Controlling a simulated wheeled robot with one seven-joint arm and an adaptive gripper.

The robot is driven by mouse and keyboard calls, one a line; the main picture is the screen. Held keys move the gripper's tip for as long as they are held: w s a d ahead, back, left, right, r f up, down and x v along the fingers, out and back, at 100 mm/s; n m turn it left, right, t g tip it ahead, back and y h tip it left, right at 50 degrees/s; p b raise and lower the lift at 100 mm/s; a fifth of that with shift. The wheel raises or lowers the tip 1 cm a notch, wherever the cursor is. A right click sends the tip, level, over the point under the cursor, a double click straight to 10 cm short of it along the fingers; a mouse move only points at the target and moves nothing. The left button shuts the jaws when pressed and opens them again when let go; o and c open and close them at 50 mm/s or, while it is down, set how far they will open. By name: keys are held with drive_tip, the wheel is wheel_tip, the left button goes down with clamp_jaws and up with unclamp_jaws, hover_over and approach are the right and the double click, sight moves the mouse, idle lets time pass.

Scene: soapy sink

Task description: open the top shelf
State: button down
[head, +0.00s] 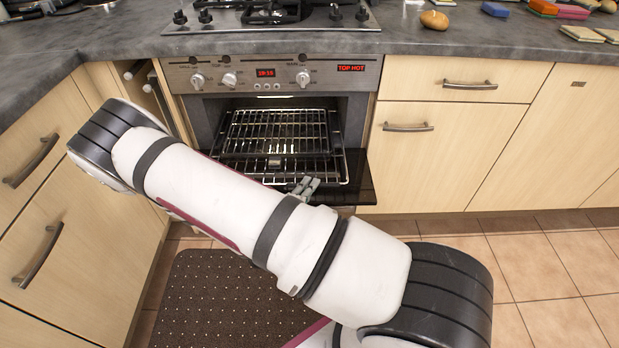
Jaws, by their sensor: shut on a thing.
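The oven (366,95) stands straight ahead with its front open, and its dark glass door (358,185) is folded down. Wire racks (280,120) show inside, and the front part of the rack (245,165) reaches out over the lowered door. A small dark piece (274,162) sits at the rack's middle. My gripper (305,186) is at the rack's front edge, low and right of the middle. Its grey fingers look closed there, on the rack's front bar as far as I can tell. My white arm hides the rest of the gripper and the door's left part.
A gas hob (270,15) is set in the grey worktop (440,45) above the oven. Wooden cabinets with metal handles flank it; the left cabinet (80,250) is close to my arm. A brown mat (200,290) lies on the tiled floor (540,265), which is clear at right.

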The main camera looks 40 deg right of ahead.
drive_tip(key=shift+a, duration=0.15)
drive_tip(key=c, duration=1.7)
unclamp_jaws()
drive_tip(key=shift+s, duration=0.1)
drive_tip(key=v, duration=1.2)
